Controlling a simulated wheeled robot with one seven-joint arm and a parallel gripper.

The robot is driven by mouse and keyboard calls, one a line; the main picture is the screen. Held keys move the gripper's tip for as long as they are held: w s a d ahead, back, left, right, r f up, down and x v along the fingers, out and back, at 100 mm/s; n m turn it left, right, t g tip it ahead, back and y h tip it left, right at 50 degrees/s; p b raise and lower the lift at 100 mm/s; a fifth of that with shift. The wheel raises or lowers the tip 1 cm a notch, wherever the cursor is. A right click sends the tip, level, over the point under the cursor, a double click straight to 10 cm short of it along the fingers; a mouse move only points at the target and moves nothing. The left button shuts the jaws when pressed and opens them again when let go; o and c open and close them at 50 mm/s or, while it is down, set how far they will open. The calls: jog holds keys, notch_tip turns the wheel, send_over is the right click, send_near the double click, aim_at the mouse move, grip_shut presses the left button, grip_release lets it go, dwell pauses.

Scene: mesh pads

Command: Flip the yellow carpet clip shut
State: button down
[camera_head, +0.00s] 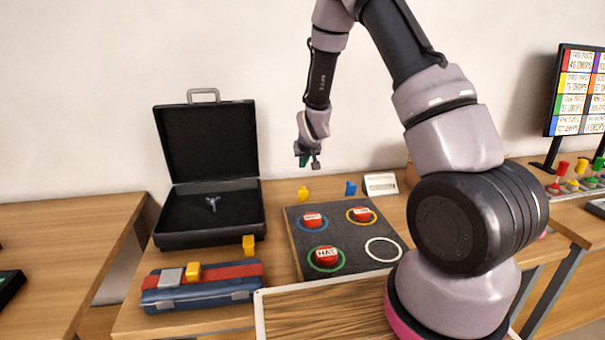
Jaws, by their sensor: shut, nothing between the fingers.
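A small yellow piece (303,193) stands up at the back edge of the dark square pad (343,238), near its left corner; it looks like the carpet clip. It is too small to tell exactly how far it is open. A similar blue piece (350,188) stands to its right on the same edge. My gripper (307,160) is shut and empty. It points down above the yellow piece in the picture, apart from it.
The pad carries red buttons in coloured rings. Another yellow block (248,244) is nearby. A white card (380,184) stands behind the pad.

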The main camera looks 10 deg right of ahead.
aim_at(303, 193)
jog(key=w+f, duration=0.1)
jog(key=f, duration=0.1)
jog(key=w+f, duration=0.1)
jog(key=f, duration=0.2)
jog(key=w+f, duration=0.1)
jog(key=f, duration=0.2)
jog(key=shift+s+f, duration=0.15)
jog(key=shift+s, duration=0.45)
